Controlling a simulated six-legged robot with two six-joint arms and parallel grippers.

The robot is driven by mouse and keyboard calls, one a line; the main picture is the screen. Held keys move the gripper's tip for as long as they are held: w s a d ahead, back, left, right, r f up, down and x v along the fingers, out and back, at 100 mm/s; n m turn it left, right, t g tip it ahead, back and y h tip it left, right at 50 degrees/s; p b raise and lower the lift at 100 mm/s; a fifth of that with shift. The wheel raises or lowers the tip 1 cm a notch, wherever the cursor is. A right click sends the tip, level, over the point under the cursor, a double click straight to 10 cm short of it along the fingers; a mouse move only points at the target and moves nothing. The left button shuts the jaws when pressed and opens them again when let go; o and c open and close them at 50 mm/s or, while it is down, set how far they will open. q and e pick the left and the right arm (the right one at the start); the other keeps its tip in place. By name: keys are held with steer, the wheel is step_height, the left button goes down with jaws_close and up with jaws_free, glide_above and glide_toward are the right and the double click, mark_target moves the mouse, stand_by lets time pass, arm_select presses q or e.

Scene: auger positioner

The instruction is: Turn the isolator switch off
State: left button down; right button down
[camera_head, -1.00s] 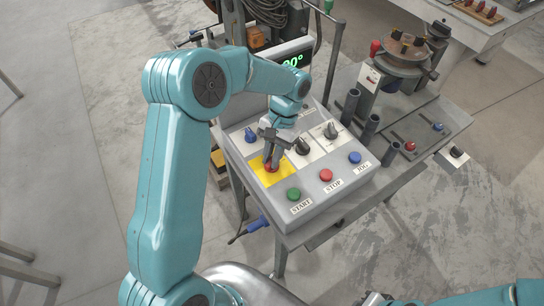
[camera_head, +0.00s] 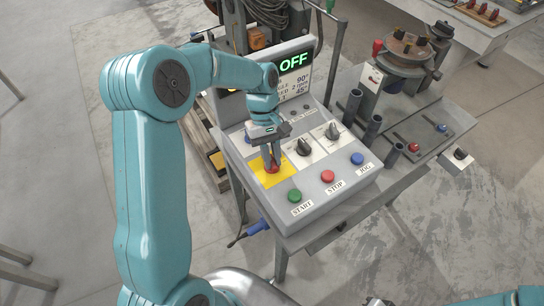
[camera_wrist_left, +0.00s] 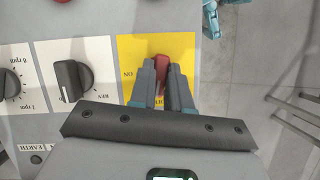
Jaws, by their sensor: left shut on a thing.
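The isolator switch is a red handle on a yellow plate (camera_head: 258,177) at the left of the grey control panel (camera_head: 318,200). My left gripper (camera_head: 272,168) is down over the plate and shut on the red switch handle (camera_wrist_left: 172,78), which shows between and beyond the fingers in the left wrist view. The yellow plate also shows there (camera_wrist_left: 185,45), with part of its lettering, "ON", legible. The panel's display (camera_head: 294,61) reads "OFF" in green at its right end; my arm hides part of it. My right gripper is not clearly in view; only teal arm parts show at the lower right.
Two black knobs (camera_head: 304,147) (camera_head: 332,131) sit right of the yellow plate. Green START (camera_head: 294,195), red STOP (camera_head: 327,177) and blue JOG (camera_head: 357,159) buttons line the front edge. The rotary positioner (camera_head: 401,50) stands at the back right, beyond upright grey tubes (camera_head: 372,130).

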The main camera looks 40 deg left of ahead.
arm_select(q)
steer(key=shift+w+a+n+t, duration=0.2)
steer(key=shift+n+t, duration=0.3)
steer(key=shift+n, duration=0.7)
steer(key=c, duration=1.1)
jaws_free()
steer(key=shift+a, duration=0.1)
steer(key=shift+f, duration=0.1)
steer(key=shift+s+r, duration=0.15)
steer(key=shift+r, duration=0.05)
steer(key=v, duration=1.6)
steer(key=shift+a, duration=0.25)
